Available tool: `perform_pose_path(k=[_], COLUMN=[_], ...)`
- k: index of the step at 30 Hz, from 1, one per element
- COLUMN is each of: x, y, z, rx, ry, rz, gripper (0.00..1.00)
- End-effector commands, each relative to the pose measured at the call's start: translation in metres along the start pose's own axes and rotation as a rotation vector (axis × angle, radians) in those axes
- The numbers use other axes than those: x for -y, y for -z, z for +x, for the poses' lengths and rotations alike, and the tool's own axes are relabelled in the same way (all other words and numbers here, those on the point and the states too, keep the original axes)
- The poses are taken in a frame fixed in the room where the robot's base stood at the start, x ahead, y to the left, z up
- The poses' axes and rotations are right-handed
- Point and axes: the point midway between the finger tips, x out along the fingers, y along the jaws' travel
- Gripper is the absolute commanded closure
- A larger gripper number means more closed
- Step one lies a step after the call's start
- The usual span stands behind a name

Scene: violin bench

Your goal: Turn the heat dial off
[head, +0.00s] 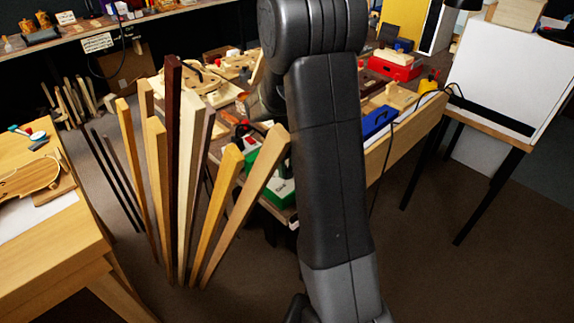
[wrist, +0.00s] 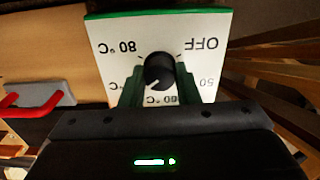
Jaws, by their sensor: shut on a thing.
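In the wrist view the heat dial is a round black knob (wrist: 159,71) on a white panel (wrist: 204,21) with a green top edge. The panel's print appears upside down: OFF is at upper right, 80 °C at upper left, and 50 and 60 °C lie lower, partly hidden. A small white mark on the knob points to the lower left, away from OFF. My gripper (wrist: 158,86) is shut on the knob, one dark green finger on each side. In the head view my arm hides the gripper and the dial.
In the head view, several upright wood strips (head: 157,165) stand in front of the cluttered bench, left of my arm. A blue box (head: 379,121) lies to the right. In the wrist view, a red handle (wrist: 25,105) is at left and wooden slats (wrist: 275,70) at right.

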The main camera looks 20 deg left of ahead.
Motion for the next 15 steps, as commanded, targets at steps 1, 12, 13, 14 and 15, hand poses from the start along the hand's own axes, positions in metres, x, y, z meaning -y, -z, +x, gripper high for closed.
perform_pose_path(k=[1,12,13,14,15], x=[-0.0002,-0.0001,-0.0001,-0.0001,-0.0001], y=[0.0004,0.0005,0.0005,0.0006,0.0006], z=[-0.0012,-0.0011,-0.0011,-0.0011,-0.0011], rx=[-0.001,-0.002,-0.002,-0.002,-0.002], ry=[-0.001,-0.001,-0.001,-0.002,-0.002], rz=[-0.044,-0.395,-0.424,-0.452,-0.49], gripper=[0.94,0.94,0.94,0.94,0.94])
